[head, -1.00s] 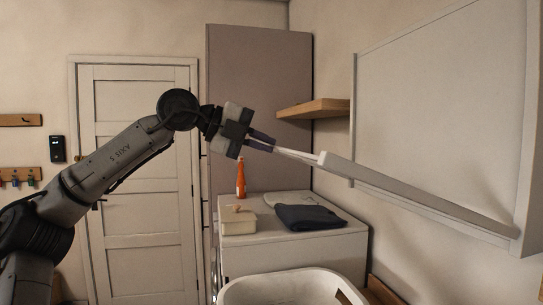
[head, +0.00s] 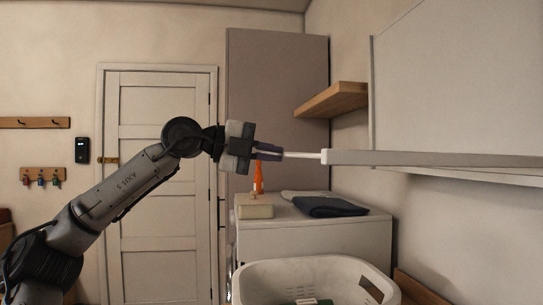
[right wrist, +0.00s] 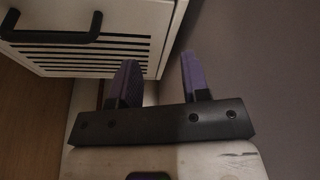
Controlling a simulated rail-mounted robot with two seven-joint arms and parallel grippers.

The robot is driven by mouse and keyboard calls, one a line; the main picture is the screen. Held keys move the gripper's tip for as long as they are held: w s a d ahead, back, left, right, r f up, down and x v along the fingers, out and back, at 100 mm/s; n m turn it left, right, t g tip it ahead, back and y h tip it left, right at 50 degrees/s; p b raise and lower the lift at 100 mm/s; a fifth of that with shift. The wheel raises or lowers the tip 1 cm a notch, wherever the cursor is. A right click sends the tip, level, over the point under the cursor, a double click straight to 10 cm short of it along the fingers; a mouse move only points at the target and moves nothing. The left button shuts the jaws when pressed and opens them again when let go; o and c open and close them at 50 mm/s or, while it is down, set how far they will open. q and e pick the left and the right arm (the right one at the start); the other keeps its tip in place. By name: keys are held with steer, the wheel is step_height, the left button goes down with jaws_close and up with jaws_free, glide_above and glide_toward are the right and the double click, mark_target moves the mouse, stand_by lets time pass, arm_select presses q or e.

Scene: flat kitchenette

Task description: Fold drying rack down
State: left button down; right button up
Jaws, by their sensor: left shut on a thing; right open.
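The drying rack's moving frame (head: 430,161) shows edge-on at the right in the head view and sticks out about level from the wall. A white wall panel (head: 450,85) rises behind it. My left gripper (head: 272,152) is shut on the thin white rod at the frame's left end. The frame's far end runs off the right edge of the picture. My right gripper (right wrist: 158,80) shows only in the right wrist view, open and empty, with its two purple-padded fingers apart.
A white laundry basket (head: 310,270) stands below the rack frame. Behind it, a white cabinet top holds a folded dark cloth (head: 328,206), a beige box (head: 254,208) and an orange bottle (head: 258,178). A wooden shelf (head: 332,98) juts from the wall. A slatted white front with a black handle (right wrist: 50,28) is near my right gripper.

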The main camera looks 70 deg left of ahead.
arm_select(q)
steer(key=shift+f, duration=0.1)
arm_select(e)
steer(key=shift+d+f, duration=0.1)
steer(key=shift+f, duration=0.05)
arm_select(q)
steer(key=c, duration=1.3)
jaws_free()
arm_select(e)
steer(key=shift+r+p, duration=0.75)
steer(key=shift+r, duration=0.15)
arm_select(q)
steer(key=v, duration=1.3)
steer(key=shift+s, duration=0.35)
